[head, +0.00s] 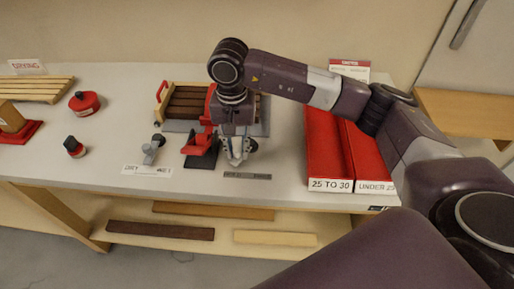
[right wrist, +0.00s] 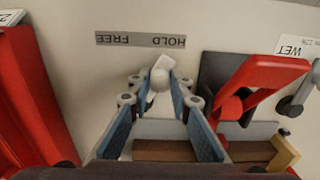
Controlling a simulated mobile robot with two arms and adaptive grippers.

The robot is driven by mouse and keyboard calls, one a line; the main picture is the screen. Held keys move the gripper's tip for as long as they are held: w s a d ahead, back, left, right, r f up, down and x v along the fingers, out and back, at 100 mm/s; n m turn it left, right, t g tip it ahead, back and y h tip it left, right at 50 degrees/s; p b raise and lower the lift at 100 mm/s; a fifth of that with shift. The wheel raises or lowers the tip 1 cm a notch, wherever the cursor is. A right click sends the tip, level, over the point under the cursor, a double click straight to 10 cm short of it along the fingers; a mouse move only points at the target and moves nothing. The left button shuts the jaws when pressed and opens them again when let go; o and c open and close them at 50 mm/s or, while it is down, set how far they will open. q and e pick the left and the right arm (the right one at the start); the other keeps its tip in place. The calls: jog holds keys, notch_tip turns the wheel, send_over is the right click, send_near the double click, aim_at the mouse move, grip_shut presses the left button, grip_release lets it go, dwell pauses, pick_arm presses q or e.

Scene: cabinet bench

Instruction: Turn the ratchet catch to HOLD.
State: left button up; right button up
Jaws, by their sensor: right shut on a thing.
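The ratchet catch (right wrist: 160,72) is a small pale lever with a rounded knob, seen in the right wrist view. Its tip points at the grey HOLD/FREE strip (right wrist: 140,40), nearer the word HOLD than FREE. My right gripper (right wrist: 162,88) is shut on the catch, its blue-padded fingers on either side of the knob. In the head view my right gripper (head: 237,158) points down at the bench, just behind the strip (head: 247,175), and hides most of the catch. My left gripper is not in view.
A red lever (head: 202,142) stands just left of my right gripper, with a grey lever (head: 153,149) and its label card beyond. Dark wooden slats (head: 187,100) lie behind. Red trays (head: 328,140) are on the right.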

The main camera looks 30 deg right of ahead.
aim_at(235, 148)
jog(key=shift+w+a+b, duration=0.2)
jog(key=shift+w+b, duration=0.2)
dwell(0.5)
jog(key=o, duration=0.8)
jog(key=shift+r, duration=0.1)
jog(key=shift+r+p, duration=1.8)
jog(key=shift+r, duration=2.65)
jog(key=shift+f, duration=0.1)
